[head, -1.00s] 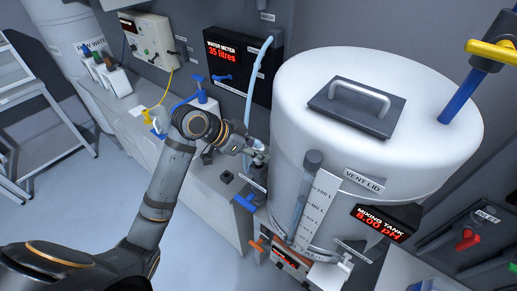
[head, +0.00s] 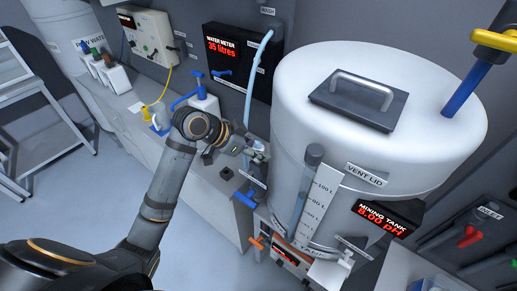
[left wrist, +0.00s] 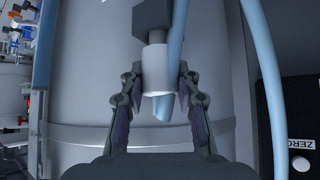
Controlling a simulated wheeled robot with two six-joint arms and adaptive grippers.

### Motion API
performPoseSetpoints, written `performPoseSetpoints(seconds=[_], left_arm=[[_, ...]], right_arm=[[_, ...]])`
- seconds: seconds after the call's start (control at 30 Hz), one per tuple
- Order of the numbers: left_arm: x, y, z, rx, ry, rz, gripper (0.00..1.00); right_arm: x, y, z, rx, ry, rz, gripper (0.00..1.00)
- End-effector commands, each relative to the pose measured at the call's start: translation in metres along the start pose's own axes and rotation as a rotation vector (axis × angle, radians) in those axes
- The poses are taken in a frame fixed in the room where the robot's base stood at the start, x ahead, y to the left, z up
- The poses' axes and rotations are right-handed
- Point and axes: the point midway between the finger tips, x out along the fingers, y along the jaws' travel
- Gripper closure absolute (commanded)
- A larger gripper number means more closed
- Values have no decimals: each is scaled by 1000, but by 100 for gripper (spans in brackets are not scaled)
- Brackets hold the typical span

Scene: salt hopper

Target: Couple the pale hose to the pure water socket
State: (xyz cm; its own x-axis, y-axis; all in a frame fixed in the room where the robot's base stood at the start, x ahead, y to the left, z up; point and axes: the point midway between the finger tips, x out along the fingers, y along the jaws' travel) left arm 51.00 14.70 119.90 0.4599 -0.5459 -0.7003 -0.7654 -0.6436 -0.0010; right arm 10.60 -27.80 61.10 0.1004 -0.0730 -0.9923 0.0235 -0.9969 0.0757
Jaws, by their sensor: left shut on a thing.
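The pale blue hose (head: 254,78) hangs in front of the dark water meter panel and runs down to my left gripper. My left gripper (head: 258,152) is beside the white mixing tank, above the low bench. In the left wrist view, my left gripper (left wrist: 157,100) is shut around a pale grey cylindrical fitting (left wrist: 156,68) with a darker block above it. I cannot make out which socket is the pure water one. My right gripper is not in view.
The large white mixing tank (head: 300,95) stands close on the right of the gripper. A blue valve handle (head: 244,200) and an orange one (head: 256,242) are below. A small black fitting (head: 226,173) sits on the bench (head: 205,190). A yellow-blue part (head: 157,118) is further left.

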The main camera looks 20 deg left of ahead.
Motion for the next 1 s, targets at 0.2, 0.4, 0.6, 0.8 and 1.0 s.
performPoseSetpoints(seconds=[0.2,0.4,0.6,0.8,1.0], left_arm=[[4,0,4,0,0,0,100],[6,0,6,-1,0,0,100],[9,0,9,-1,0,0,100],[10,0,11,-1,0,0,100],[10,0,11,-1,0,0,47]], right_arm=[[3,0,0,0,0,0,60],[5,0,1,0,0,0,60],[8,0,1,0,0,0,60],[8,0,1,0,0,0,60],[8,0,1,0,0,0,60]])
